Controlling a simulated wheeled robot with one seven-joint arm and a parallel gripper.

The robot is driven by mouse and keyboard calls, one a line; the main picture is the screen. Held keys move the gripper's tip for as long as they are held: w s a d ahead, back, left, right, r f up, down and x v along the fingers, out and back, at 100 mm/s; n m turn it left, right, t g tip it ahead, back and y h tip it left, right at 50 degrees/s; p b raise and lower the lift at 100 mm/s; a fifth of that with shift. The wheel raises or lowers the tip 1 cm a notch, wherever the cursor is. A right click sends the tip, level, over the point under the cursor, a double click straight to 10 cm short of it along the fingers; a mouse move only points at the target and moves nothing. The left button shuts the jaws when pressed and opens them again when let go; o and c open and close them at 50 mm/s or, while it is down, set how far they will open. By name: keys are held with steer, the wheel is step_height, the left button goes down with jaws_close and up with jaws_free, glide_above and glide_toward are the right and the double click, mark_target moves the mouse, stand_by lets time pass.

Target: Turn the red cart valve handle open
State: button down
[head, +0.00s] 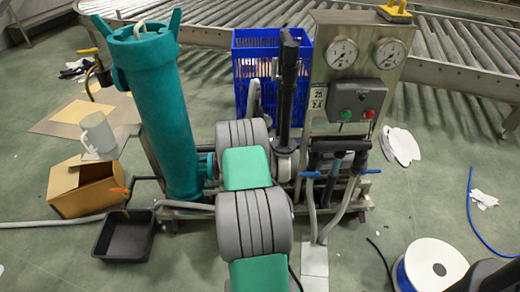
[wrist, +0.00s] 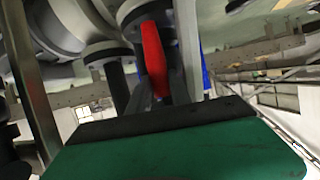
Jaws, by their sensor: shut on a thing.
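The red valve handle (wrist: 153,52) shows in the wrist view, upper middle, as a long red bar pointing up and slightly tilted. It sits against grey, round valve and pipe parts (wrist: 105,55). My gripper (wrist: 158,86) is shut on the handle, with a grey finger on each side of its lower part. The handle's far end and its joint with the valve are partly hidden. In the head view the cart (head: 340,105) stands in the middle, with a panel and two gauges. My arm reaches in front of it; the red handle and my fingertips cannot be made out there.
A teal cylinder (head: 160,110) stands left of my arm, and a black upright post (head: 288,90) right of it. A blue crate (head: 257,65) is behind. A cardboard box (head: 85,188), black tray (head: 125,235) and cable spool (head: 430,265) lie on the floor.

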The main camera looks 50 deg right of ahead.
steer(key=shift+w+a+n, duration=0.1)
steer(key=shift+w+n, duration=0.1)
steer(key=shift+n, duration=0.1)
stand_by(0.4)
steer(key=c, duration=1.2)
jaws_free()
steer(key=p+v, duration=0.1)
steer(key=v, duration=0.6)
steer(key=shift+a+r+p, duration=0.15)
steer(key=shift+a+p, duration=0.2)
steer(key=shift+a, duration=0.05)
